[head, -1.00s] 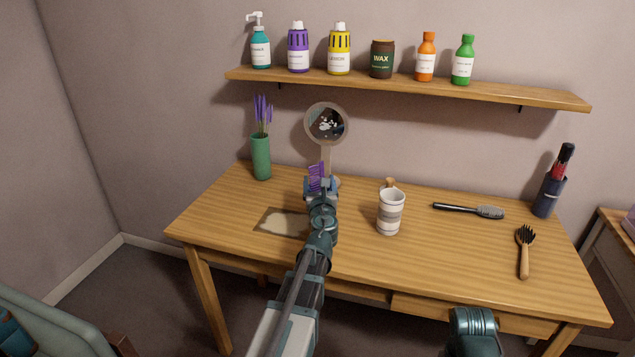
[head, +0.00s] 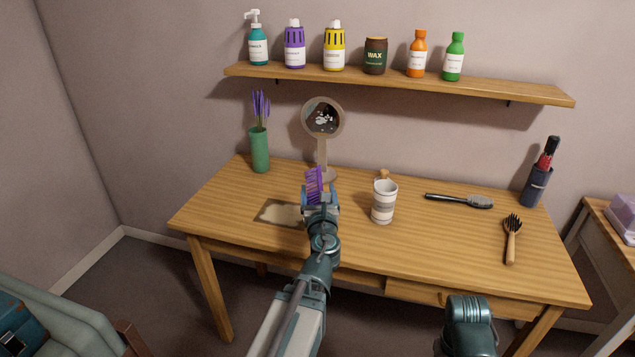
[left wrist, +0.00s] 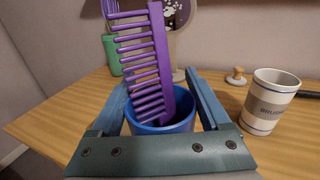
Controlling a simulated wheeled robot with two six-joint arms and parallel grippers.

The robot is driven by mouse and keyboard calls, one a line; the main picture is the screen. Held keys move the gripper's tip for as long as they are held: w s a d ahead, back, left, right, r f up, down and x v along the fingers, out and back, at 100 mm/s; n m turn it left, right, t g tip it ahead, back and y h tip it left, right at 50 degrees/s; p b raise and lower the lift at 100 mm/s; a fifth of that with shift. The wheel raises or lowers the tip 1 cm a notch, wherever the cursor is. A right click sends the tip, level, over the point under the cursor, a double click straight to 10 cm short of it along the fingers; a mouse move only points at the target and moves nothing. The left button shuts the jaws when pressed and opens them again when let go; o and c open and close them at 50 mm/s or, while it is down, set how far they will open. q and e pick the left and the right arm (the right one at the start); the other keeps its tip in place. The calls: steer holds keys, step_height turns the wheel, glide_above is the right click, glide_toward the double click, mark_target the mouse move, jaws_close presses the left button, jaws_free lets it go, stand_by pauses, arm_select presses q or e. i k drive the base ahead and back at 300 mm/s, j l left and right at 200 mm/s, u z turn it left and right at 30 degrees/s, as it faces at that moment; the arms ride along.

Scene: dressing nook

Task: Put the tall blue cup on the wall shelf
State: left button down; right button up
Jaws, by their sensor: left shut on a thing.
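My left gripper (head: 319,193) is shut on a blue cup (left wrist: 165,126), seen between the two fingers in the left wrist view. A purple comb (left wrist: 147,65) stands tilted in the cup and rises above its rim. In the head view the gripper hides most of the cup, and the comb (head: 313,182) shows above it. The gripper is over the desk, in front of the round mirror. The wall shelf (head: 525,92) is higher, behind the desk. My right gripper is out of view.
Several bottles and a wax jar (head: 375,56) line the shelf; its right end is bare. On the desk (head: 430,245) are a green vase (head: 260,152), a mirror (head: 323,118), a striped white cup (head: 383,203), a black brush (head: 460,200), a wooden brush (head: 511,240) and a dark holder (head: 536,187).

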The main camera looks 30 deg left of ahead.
mark_target(534, 89)
steer(key=i+l+z, duration=0.15)
steer(key=l, duration=0.25)
steer(key=i+l+z, duration=0.1)
steer(key=l, duration=0.25)
steer(key=i+l+z, duration=0.15)
steer(key=l, duration=0.25)
steer(key=i+l+z, duration=0.15)
steer(key=l, duration=0.2)
